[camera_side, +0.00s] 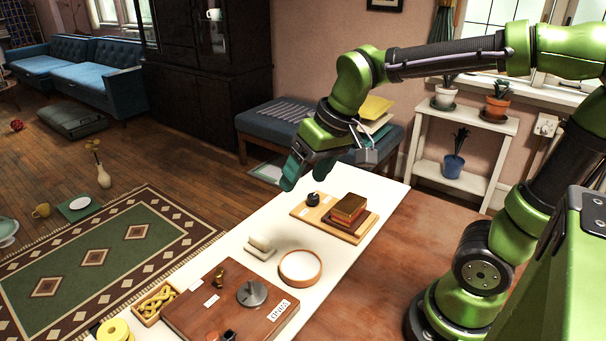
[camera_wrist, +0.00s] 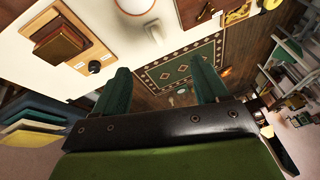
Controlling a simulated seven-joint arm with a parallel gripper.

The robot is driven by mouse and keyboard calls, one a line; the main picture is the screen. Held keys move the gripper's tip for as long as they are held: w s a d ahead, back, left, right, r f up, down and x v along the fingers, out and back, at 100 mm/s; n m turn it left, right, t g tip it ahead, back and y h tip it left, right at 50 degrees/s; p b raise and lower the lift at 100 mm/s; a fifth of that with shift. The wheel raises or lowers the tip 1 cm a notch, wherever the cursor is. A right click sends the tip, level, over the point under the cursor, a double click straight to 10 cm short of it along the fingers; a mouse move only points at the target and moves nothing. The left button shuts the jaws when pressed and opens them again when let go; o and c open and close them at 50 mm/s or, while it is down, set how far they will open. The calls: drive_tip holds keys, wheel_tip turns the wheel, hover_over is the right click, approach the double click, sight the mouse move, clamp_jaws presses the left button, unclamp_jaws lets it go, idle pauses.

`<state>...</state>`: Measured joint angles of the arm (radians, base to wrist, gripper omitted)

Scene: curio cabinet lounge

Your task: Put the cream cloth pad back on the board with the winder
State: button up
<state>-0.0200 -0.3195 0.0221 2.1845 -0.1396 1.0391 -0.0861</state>
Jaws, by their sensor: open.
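A cream pad (camera_side: 261,246) lies on the white table, left of a round orange-rimmed dish (camera_side: 300,267); a pale shape that looks like it shows in the wrist view (camera_wrist: 154,32). A light wooden board (camera_side: 361,236) holds a brown block (camera_side: 349,208) and a small black knobbed piece (camera_side: 313,199). A darker brown board (camera_side: 190,318) holds a grey metal disc (camera_side: 252,293) and a small brass piece (camera_side: 219,275). I cannot tell which piece is the winder. My gripper (camera_side: 291,172) is open and empty, above and beyond the light board; its teal fingers show apart in the wrist view (camera_wrist: 162,88).
A tray of yellow links (camera_side: 156,303) and a yellow roll (camera_side: 114,330) stand at the table's near left end. A blue bench (camera_side: 265,127) with stacked cushions and a white plant shelf (camera_side: 461,122) stand behind the table. Bare table surrounds the pad.

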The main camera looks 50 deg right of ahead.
drive_tip(key=s+m+t, duration=0.1)
drive_tip(key=s+t, duration=0.1)
drive_tip(key=s, duration=0.5)
drive_tip(key=shift+s+m+t+y, duration=0.2)
drive_tip(key=shift+m+t+y, duration=0.1)
drive_tip(key=shift+t, duration=0.1)
drive_tip(key=shift+d+r, duration=0.1)
drive_tip(key=shift+r, duration=0.05)
drive_tip(key=shift+c, duration=0.4)
